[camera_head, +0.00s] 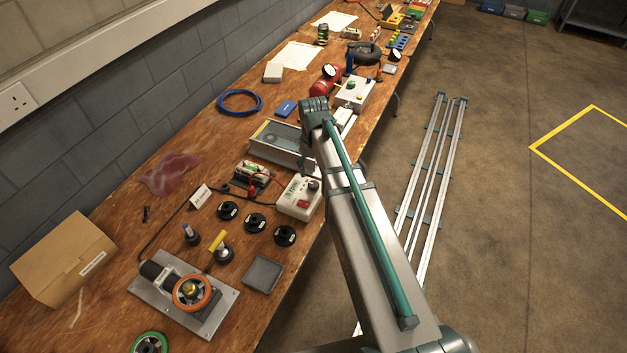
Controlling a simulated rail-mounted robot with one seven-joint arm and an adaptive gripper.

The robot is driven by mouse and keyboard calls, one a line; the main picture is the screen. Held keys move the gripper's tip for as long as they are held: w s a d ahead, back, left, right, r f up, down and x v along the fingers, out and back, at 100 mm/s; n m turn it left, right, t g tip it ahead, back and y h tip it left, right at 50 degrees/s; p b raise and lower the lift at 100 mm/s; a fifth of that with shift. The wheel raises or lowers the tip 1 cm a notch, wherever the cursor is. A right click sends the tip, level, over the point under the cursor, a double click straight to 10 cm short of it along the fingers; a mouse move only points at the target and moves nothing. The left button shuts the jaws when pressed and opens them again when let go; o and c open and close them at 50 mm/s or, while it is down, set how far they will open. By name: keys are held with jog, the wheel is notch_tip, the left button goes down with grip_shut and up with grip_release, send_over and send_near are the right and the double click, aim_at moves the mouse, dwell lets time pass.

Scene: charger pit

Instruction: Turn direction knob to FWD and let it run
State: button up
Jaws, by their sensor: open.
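A pale control box (291,208) stands near the front edge of the bench, left of my arm. It has a dark knob (314,186) on top, a red switch and a small green marking. The knob's pointing direction and labels are too small to read. A motor rig (160,310) on a metal plate sits at the lower left, with a dark motor and an orange-rimmed wheel (192,291). Whether the wheel turns cannot be told from this one frame. My arm reaches up over the bench edge, but my gripper is not visible.
A battery pack with red leads (256,174), several black discs (255,222), a grey square tray (263,274) and a metal-framed tray (283,142) surround the box. A cardboard box (64,258) stands at the left. Floor rails (428,180) lie right of the bench.

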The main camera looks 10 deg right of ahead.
aim_at(313, 184)
jog(key=shift+f+p, duration=0.8)
jog(key=shift+f, duration=2.75)
jog(key=c, duration=1.1)
jog(key=shift+c, duration=0.2)
